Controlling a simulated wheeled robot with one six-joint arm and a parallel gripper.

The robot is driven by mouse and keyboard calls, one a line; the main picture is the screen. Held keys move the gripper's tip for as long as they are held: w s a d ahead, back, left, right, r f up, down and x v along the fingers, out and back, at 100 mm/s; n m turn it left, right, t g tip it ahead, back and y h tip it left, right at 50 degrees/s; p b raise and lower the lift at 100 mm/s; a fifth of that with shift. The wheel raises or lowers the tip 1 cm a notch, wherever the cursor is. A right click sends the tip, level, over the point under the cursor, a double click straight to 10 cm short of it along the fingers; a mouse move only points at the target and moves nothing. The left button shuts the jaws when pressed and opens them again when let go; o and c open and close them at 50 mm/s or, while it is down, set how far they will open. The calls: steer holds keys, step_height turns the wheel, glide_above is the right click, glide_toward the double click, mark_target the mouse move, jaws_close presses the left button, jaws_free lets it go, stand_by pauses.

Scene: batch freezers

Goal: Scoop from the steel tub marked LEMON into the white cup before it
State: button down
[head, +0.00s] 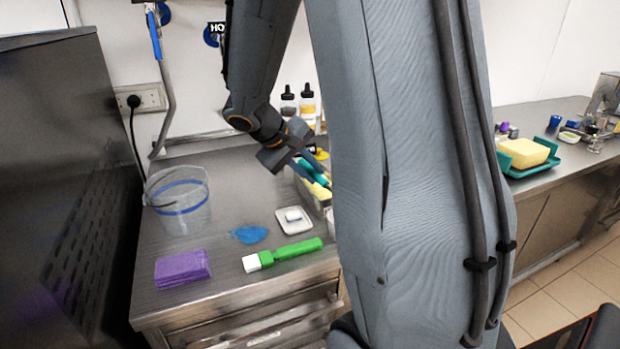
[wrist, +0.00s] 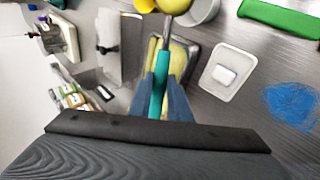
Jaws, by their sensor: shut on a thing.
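My gripper (wrist: 159,84) is shut on the teal handle of a scoop (wrist: 157,97). In the head view my gripper (head: 299,160) is above the far right of the left counter. The steel tub (wrist: 190,58) holds pale yellow contents and lies under the scoop; no marking is readable. The scoop's shaft runs to the top edge of the wrist view, where a yellow rounded mass is at its end, partly cut off. The white cup (wrist: 209,11) is right beside that mass, also cut off; I cannot tell whether they overlap. My arm hides much of this area in the head view.
A white dish (head: 294,220) with a small white block, a blue patch (head: 249,234), a green-handled brush (head: 283,255), purple cloths (head: 182,269) and a clear bucket (head: 178,200) are on the counter. Bottles (head: 307,101) stand behind. A dark machine (head: 60,180) bounds the left.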

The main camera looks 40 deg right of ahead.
steer(key=shift+w+a+f+h+b, duration=0.1)
steer(key=shift+a+f+h+b, duration=0.2)
steer(key=shift+h+b, duration=1)
steer(key=h+b, duration=0.1)
steer(key=b, duration=0.3)
steer(key=f+h+b, duration=0.1)
steer(key=h+b, duration=0.1)
steer(key=b, duration=0.2)
steer(key=a+h+b, duration=0.1)
steer(key=h+b, duration=0.1)
steer(key=b, duration=0.3)
steer(key=shift+f+n+g, duration=0.3)
steer(key=shift+f+g, duration=0.1)
steer(key=shift+h, duration=0.4)
